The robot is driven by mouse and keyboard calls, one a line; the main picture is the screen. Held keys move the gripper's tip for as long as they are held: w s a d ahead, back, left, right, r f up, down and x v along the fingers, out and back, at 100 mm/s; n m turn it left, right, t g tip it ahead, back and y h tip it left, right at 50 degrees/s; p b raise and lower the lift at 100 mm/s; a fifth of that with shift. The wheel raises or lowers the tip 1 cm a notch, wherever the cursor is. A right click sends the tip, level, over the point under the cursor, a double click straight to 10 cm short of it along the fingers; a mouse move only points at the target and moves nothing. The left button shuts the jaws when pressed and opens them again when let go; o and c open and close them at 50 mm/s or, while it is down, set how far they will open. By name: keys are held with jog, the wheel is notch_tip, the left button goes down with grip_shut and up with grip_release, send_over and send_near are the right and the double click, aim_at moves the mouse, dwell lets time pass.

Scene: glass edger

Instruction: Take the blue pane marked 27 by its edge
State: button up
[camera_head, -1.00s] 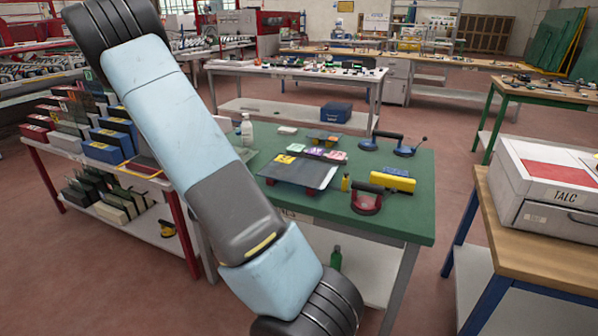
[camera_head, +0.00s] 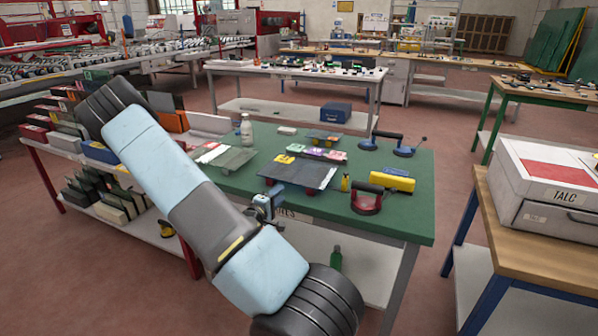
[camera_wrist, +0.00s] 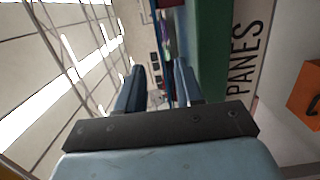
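A dark blue-grey pane (camera_head: 312,174) lies raised on red supports near the front edge of the green table. Small coloured tags lie on and behind it; no number 27 is readable. A greenish pane (camera_head: 232,159) lies to its left, and a smaller dark pane (camera_head: 325,135) lies farther back. My gripper (camera_head: 266,203) is at the table's front edge, just in front of and left of the blue-grey pane. In the wrist view my gripper (camera_wrist: 158,78) is open, with a gap between its two blue fingers. I cannot tell whether any pane edge is between them.
On the green table (camera_head: 408,222) stand a red suction cup (camera_head: 366,202), a yellow block (camera_head: 392,180), blue suction cups (camera_head: 390,144) and a white bottle (camera_head: 246,130). A rack of panes is at left, partly behind my arm. A TALC box (camera_head: 550,186) stands at right.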

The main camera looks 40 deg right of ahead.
jog(key=shift+x, duration=4.4)
jog(key=shift+f, duration=0.1)
jog(key=shift+c, duration=0.2)
grip_shut()
